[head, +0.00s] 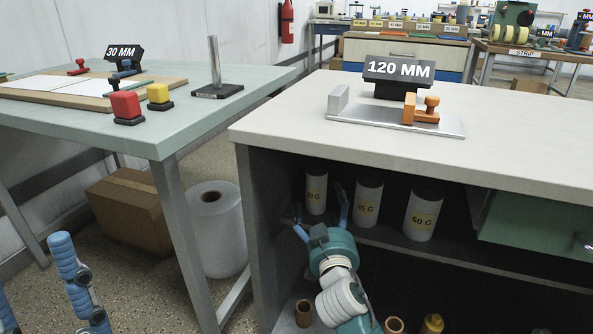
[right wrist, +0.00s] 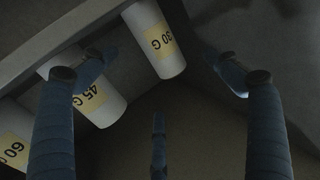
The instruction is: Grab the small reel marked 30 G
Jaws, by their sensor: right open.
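The small white reel marked 30 G (head: 316,194) stands upright on the cabinet shelf, leftmost of three labelled reels in the head view. In that view its label is partly hard to read. In the right wrist view the reel (right wrist: 153,40) appears inverted at upper centre, label legible. My right gripper (head: 319,204) is open and empty in front of it, fingers spread to either side.
The 45 G reel (head: 367,201) stands close to the right, then the 60 G reel (head: 422,212). The cabinet's left wall (head: 262,215) and the tabletop (head: 290,126) bound the opening. A green drawer (head: 530,230) is at right.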

